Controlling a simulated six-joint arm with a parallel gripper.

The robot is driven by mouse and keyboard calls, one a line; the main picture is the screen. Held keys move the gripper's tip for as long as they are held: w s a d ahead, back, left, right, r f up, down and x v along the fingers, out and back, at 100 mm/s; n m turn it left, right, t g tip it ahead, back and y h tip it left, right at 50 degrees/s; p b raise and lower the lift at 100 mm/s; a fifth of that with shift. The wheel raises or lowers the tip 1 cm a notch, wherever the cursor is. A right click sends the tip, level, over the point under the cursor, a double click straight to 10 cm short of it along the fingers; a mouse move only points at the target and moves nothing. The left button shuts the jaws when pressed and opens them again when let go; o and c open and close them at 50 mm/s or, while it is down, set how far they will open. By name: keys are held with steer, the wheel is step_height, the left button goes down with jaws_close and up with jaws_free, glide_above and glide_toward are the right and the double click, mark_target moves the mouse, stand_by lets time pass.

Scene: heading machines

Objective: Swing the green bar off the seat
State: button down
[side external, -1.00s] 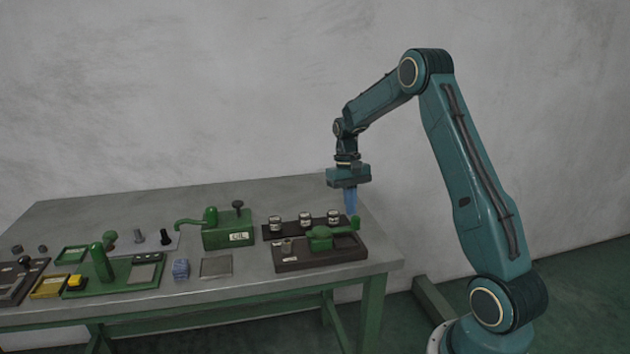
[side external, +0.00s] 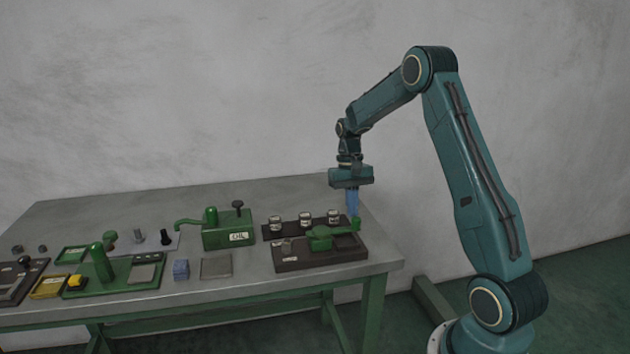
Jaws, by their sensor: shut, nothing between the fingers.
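The green bar (side external: 333,233) lies across the right part of a dark base block (side external: 322,260) at the right end of the table. A small green knob stands up at the bar's right end. The seat cannot be made out clearly; small metal parts (side external: 288,250) show at the left of the same base. My gripper (side external: 353,214) points straight down with its blue fingers shut and empty. Its tips are at or just behind the knob end of the bar; whether they touch it I cannot tell.
A dark strip with several small labelled jars (side external: 305,218) stands just behind the base. A green oil box (side external: 230,230) with a spout is to the left. A grey plate (side external: 216,267) and a blue block (side external: 181,270) lie further left. The table's right edge is close by.

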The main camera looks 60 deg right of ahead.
mark_target(358, 221)
steer(key=shift+s, duration=0.1)
steer(key=shift+s+a+m, duration=0.5)
steer(key=shift+s+m, duration=0.15)
steer(key=shift+m, duration=0.45)
steer(key=m, duration=0.1)
steer(key=s+a+m, duration=0.1)
steer(key=shift+s+a+m+t+y, duration=0.2)
steer(key=shift+a+m+t+y, duration=0.1)
steer(key=shift+t+y, duration=0.1)
steer(key=a+m, duration=0.1)
steer(key=s+m, duration=0.1)
steer(key=shift+s+a+m+t, duration=0.1)
steer(key=shift+a+m+t, duration=0.2)
steer(key=shift+a, duration=0.1)
steer(key=shift+s+a+m, duration=0.2)
steer(key=shift+a+m, duration=0.5)
steer(key=shift+m, duration=0.2)
steer(key=w+a+m+t, duration=0.1)
steer(key=a+m+t, duration=0.1)
steer(key=a+m, duration=0.6)
steer(key=shift+w+m, duration=0.35)
steer(key=shift+m, duration=0.15)
